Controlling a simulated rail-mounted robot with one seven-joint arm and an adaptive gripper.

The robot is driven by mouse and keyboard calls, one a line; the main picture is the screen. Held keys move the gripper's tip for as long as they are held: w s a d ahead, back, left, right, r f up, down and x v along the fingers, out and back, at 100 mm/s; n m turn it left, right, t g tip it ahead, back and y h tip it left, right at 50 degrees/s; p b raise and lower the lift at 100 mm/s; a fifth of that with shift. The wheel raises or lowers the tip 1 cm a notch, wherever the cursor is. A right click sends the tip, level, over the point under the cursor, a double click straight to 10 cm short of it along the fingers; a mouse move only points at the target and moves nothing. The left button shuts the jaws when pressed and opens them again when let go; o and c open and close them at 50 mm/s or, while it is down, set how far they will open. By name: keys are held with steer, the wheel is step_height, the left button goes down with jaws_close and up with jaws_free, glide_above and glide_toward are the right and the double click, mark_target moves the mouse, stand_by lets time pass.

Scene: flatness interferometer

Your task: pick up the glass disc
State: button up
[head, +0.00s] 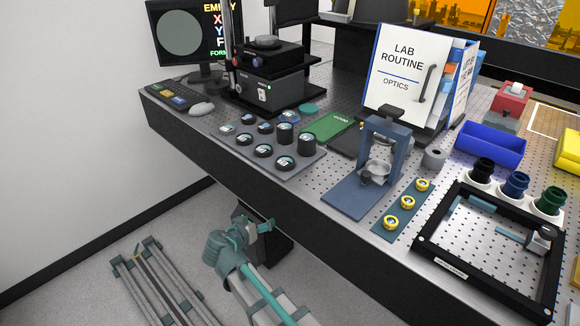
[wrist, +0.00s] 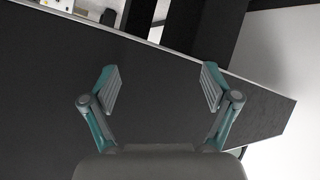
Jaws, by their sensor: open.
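I cannot tell for certain which piece is the glass disc. Several round pieces with glassy tops sit on a grey tray (head: 309,164) on the bench, some in tall dark mounts. A clear round piece (head: 379,169) sits inside a blue-grey frame stand (head: 365,128). My gripper (head: 258,226) is in front of the bench's front side, below the tabletop edge and well away from these pieces. In the wrist view my gripper (wrist: 161,88) is open and empty, with its fingers spread before a dark surface.
An interferometer-like instrument (head: 270,90) stands at the back left beside a monitor (head: 183,35). A green mat (head: 328,126), a white binder (head: 405,75), a blue bin (head: 490,146) and a black frame (head: 485,283) occupy the bench. The bench edge lies above my gripper.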

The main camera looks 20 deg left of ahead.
mark_target(283, 163)
step_height(283, 163, up, 20)
steer(key=s+d+m+t+h, duration=0.2)
steer(key=d+m+t+h, duration=0.15)
steer(key=m, duration=0.25)
steer(key=p+x, duration=0.1)
steer(key=x, duration=0.2)
steer(key=p+x, duration=0.1)
steer(key=x, duration=0.3)
steer(key=r+p+x, duration=0.1)
steer(key=x, duration=0.2)
steer(key=shift+w+a, duration=0.2)
steer(key=shift+w, duration=0.35)
steer(key=c, duration=1.3)
